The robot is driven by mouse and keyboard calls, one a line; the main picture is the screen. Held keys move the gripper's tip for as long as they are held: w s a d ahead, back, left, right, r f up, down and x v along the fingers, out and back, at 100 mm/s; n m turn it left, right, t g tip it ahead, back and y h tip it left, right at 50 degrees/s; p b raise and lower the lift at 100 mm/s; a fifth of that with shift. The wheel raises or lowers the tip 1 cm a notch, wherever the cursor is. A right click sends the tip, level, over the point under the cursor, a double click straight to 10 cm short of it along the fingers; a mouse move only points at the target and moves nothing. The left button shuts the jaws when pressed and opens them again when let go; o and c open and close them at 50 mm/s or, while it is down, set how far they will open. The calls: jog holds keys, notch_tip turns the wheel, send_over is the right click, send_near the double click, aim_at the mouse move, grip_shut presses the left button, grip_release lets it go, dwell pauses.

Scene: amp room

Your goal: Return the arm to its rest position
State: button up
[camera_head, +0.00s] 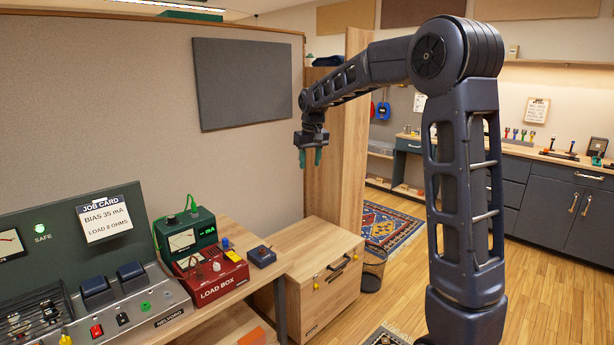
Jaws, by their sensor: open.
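My gripper (310,157) hangs from the end of my raised arm, fingertips pointing down, in front of the wooden partition. Its green fingers look empty, with nothing held between them. My arm rises from the lower right, bends at a large joint at the top, and reaches left and away. The gripper is in the air, above and apart from the bench and the wooden cabinet.
A wooden bench at the lower left carries a red load box (216,282), a green meter (190,237), a small blue box (262,256) and an amplifier. A wooden cabinet (312,258) stands beside it. A waste bin (373,272) and rug (392,232) lie beyond.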

jog(key=s+d+r+m+t, duration=0.1)
jog(key=s+d+r+m, duration=0.25)
jog(key=s+d, duration=1.35)
jog(key=s+d+f+m+t, duration=0.1)
jog(key=s+d+f, duration=0.2)
jog(key=s, duration=0.6)
jog(key=s+d+f, duration=0.4)
jog(key=s+d, duration=0.3)
jog(key=s, duration=0.3)
jog(key=shift+m+t+h, duration=0.3)
jog(key=shift+m+t, duration=0.05)
jog(key=shift+t, duration=0.05)
